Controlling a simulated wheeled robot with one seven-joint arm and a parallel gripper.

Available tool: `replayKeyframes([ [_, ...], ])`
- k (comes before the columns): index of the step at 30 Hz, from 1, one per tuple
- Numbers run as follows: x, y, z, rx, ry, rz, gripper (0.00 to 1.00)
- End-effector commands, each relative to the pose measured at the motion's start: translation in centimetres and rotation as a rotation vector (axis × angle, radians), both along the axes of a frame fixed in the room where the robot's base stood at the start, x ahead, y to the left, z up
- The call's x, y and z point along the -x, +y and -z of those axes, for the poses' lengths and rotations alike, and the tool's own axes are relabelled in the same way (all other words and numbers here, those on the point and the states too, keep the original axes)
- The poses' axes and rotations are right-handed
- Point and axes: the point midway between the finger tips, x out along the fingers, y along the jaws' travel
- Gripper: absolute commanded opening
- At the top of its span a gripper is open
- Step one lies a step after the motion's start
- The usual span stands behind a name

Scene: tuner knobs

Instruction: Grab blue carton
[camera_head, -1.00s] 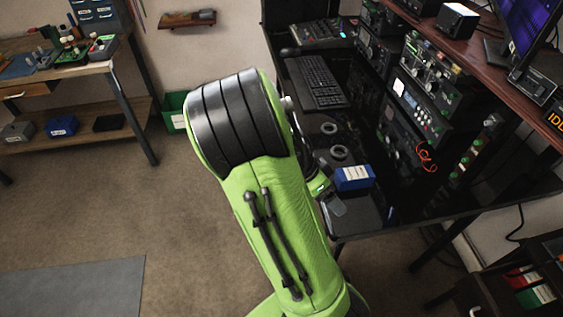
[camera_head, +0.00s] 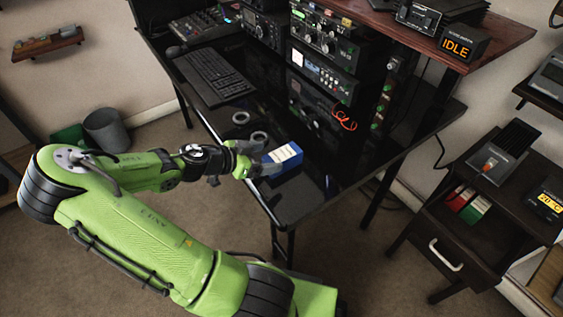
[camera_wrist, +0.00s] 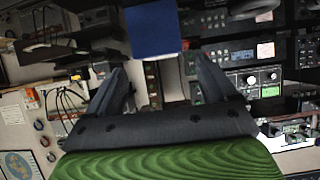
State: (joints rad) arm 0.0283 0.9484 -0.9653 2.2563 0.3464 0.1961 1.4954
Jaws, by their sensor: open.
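The blue carton (camera_head: 287,153) with a white label stands on the black desk (camera_head: 312,192) near its front corner. In the wrist view the carton (camera_wrist: 152,28) shows as a plain blue face at the top centre, cut off by the frame edge. My gripper (camera_head: 264,166) is at the carton's left side in the head view. In the wrist view my gripper (camera_wrist: 162,68) has its two dark fingers wide apart. The carton's lower edge lies around the level of the fingertips, between them in the picture. I cannot tell whether they touch it.
Radio racks (camera_head: 325,75) stand along the back with orange cable loops (camera_head: 345,122). A dark cabinet (camera_head: 478,215) stands at the right.

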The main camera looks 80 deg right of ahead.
Motion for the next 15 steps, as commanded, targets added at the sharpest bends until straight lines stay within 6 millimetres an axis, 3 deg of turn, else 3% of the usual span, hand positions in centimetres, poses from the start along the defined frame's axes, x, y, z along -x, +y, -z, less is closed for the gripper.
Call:
replayKeyframes([
  [6, 2.3, -2.7, 2.1, 0.000, 0.001, 0.003, 0.85],
  [15, 2.6, -3.2, 2.3, 0.000, 0.000, -0.001, 0.82],
])
